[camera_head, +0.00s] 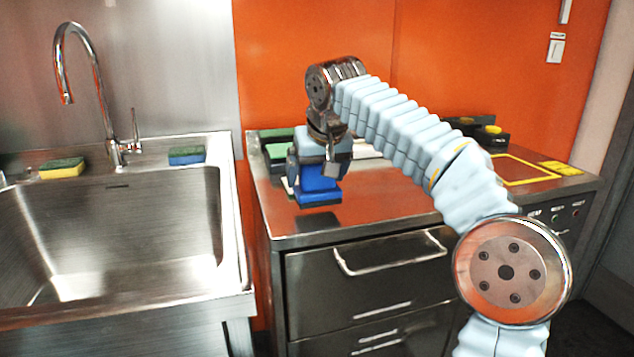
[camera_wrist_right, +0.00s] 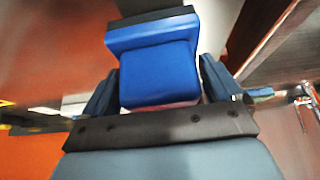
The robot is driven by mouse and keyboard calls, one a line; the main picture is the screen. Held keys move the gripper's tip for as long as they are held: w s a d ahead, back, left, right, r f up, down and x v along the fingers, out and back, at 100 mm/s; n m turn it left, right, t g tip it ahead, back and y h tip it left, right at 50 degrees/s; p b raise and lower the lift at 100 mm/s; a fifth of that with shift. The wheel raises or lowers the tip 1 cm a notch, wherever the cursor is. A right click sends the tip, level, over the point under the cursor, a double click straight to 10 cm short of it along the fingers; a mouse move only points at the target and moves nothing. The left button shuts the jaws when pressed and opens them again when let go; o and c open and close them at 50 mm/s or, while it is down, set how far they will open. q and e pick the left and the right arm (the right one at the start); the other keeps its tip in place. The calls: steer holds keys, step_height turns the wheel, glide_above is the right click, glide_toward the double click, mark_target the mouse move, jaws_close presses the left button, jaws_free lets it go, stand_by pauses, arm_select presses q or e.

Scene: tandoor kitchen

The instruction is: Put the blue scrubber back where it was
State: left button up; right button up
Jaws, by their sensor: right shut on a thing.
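The blue scrubber (camera_head: 318,190) is between the fingers of my right gripper (camera_head: 318,170), over the left part of the steel counter (camera_head: 380,205). In the right wrist view the scrubber (camera_wrist_right: 155,70) shows a blue block with a wider blue part and a dark edge at its far end. My right gripper (camera_wrist_right: 160,90) is shut on it, one finger at each side. The gripper points down in the head view. The scrubber's lower end is at or just above the counter top; I cannot tell if it touches. My left gripper is not in view.
Green items (camera_head: 277,150) and pale pieces lie behind the gripper, partly hidden. A steel sink (camera_head: 130,235) is at left, with a yellow-green sponge (camera_head: 62,168) and a blue sponge (camera_head: 187,155) on its rim. A yellow-outlined square (camera_head: 515,170) marks the counter's right. Clear counter lies in front.

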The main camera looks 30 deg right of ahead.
steer(key=shift+s+f, duration=0.1)
steer(key=shift+f, duration=0.85)
steer(key=shift+f, duration=0.2)
steer(key=o, duration=0.7)
steer(key=shift+s+r, duration=0.15)
steer(key=shift+r, duration=0.4)
steer(key=v, duration=1.1)
steer(key=shift+s+r+p, duration=0.1)
steer(key=shift+s+p, duration=0.05)
steer(key=shift+p, duration=0.2)
